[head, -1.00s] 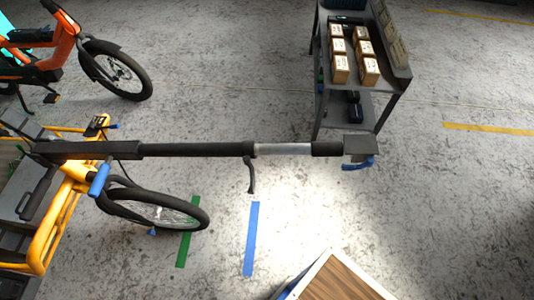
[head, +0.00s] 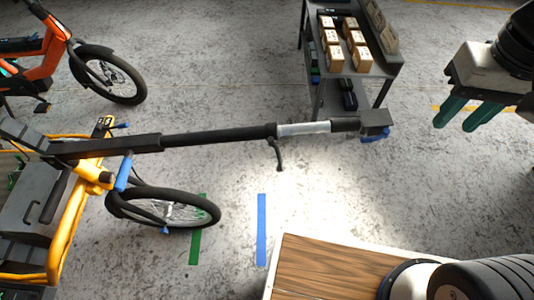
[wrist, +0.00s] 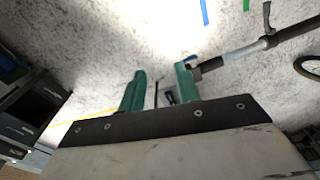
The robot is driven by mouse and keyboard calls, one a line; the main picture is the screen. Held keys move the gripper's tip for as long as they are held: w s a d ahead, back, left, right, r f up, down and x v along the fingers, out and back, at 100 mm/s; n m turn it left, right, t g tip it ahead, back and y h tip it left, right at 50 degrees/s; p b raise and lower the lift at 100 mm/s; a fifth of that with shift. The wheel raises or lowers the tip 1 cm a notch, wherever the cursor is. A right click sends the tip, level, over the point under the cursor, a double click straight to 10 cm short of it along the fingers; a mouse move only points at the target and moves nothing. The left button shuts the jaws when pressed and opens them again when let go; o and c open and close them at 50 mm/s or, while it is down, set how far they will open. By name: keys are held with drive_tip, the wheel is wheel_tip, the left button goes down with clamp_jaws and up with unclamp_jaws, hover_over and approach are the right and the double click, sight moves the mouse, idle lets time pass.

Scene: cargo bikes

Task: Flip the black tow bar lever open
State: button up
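The tow bar (head: 215,136) runs level from the yellow cargo bike to a grey end block (head: 374,122) with a blue handle (head: 376,135). The black lever (head: 279,156) hangs down from the bar, left of its pale sleeve. In the wrist view the bar (wrist: 247,50) comes in from the upper right, with the black lever (wrist: 267,16) near the top edge. My gripper (head: 458,112) is right of the bar's end, apart from the lever. Its green fingers are spread and empty; in the wrist view (wrist: 160,88) one fingertip overlaps the bar's end.
The yellow cargo bike (head: 60,232) stands at left, with an orange bike (head: 55,55) behind. A grey cart (head: 385,72) with several small boxes is beyond the bar's end. A wooden-topped surface (head: 325,268) is at front.

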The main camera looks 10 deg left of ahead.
drive_tip(key=w+a+f+n, duration=0.1)
drive_tip(key=w+a+f, duration=0.15)
drive_tip(key=a, duration=0.45)
drive_tip(key=w+a+f+n, duration=0.1)
drive_tip(key=a+f, duration=0.2)
drive_tip(key=a, duration=0.4)
drive_tip(key=h, duration=0.1)
approach(279, 158)
drive_tip(key=shift+n, duration=0.4)
drive_tip(key=f, duration=0.7)
drive_tip(key=shift+w+d+f, duration=0.1)
drive_tip(key=shift+w+d, duration=0.2)
drive_tip(key=shift+d+f, duration=0.1)
drive_tip(key=shift+f, duration=0.5)
